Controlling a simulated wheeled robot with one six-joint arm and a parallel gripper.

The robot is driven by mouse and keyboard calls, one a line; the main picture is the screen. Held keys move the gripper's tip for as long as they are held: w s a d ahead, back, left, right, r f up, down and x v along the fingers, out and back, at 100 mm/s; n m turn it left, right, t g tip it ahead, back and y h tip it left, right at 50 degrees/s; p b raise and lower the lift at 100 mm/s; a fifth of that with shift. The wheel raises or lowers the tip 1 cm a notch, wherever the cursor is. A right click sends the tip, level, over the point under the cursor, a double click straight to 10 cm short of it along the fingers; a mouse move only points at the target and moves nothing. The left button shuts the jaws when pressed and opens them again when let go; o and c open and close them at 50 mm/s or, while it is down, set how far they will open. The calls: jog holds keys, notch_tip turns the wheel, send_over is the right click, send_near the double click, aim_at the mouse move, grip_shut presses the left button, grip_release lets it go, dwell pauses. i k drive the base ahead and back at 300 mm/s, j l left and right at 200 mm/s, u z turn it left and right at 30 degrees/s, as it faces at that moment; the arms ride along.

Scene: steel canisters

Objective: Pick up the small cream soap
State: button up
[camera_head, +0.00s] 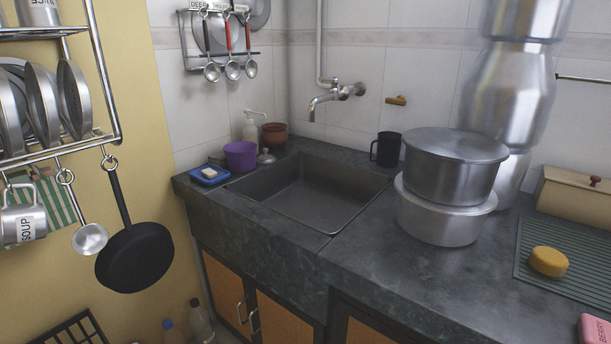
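A small cream soap (209,172) lies in a shallow blue dish (193,180) on the dark stone counter, at the left rear corner beside the sink. It looks like a pale little block and is small in the picture. A purple bowl (241,156) stands just to the right of the dish. My gripper is not in view.
The sink basin (310,192) is empty. A white pump bottle (250,128) and a brown pot (275,135) stand behind the dish. A hanging black pan (134,258) and a dish rack (110,138) are at left.

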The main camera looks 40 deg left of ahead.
aim_at(209, 173)
jog(key=u, duration=1.95)
